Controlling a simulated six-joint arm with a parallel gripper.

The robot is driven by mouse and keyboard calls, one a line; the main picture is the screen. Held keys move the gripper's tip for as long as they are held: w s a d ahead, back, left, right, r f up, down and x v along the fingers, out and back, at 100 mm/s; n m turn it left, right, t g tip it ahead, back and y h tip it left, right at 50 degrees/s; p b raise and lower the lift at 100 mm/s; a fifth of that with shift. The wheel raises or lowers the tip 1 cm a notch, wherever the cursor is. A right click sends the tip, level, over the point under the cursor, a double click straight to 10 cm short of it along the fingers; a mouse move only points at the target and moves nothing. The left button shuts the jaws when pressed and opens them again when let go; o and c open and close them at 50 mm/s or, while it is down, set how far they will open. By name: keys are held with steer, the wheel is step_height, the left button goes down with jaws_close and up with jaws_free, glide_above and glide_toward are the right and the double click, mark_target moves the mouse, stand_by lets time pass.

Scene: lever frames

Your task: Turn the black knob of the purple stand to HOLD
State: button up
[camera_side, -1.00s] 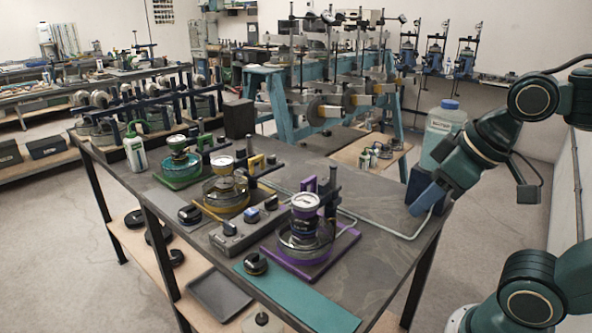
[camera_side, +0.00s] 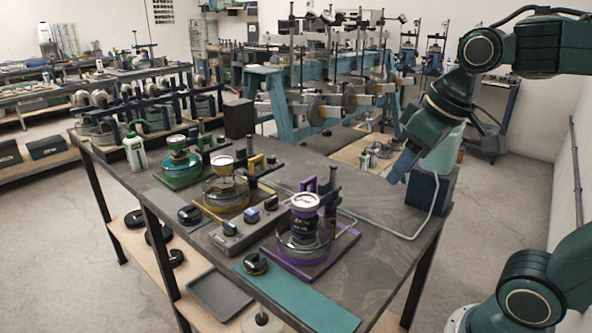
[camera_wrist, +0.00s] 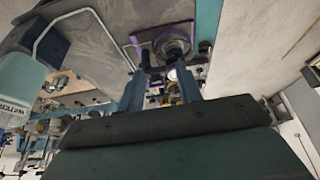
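The purple stand (camera_side: 312,272) is at the near right of the table, carrying a round glass dish and a cylinder with a white dial top. It also shows at the top of the wrist view (camera_wrist: 140,42). A round black knob (camera_side: 255,263) sits left of it by the teal mat. A grey box with several dark knobs (camera_side: 230,228) stands between the yellow and purple stands; I cannot tell which knob belongs to the purple stand. No HOLD mark is legible. My gripper (camera_side: 397,172) is high at the right, empty. Its fingers are apart in the wrist view (camera_wrist: 161,84).
The yellow stand (camera_side: 203,208) and green stand (camera_side: 182,181) are farther left, with another black knob (camera_side: 189,215). A water bottle on a dark block (camera_side: 425,190) stands behind my gripper. A pale tube (camera_side: 385,231) crosses the right tabletop, which is otherwise mostly clear.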

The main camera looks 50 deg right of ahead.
steer(key=w+d+r+g, duration=0.1)
steer(key=w+d, duration=0.1)
steer(key=w, duration=0.4)
steer(key=w+d+r+g, duration=0.1)
steer(key=w+d+r, duration=0.15)
steer(key=w, duration=0.35)
steer(key=g, duration=0.3)
glide_above(328, 179)
step_height(328, 179, down, 5)
steer(key=shift+f, duration=0.1)
step_height(328, 179, down, 14)
steer(key=shift+r, duration=0.2)
steer(key=c, duration=0.7)
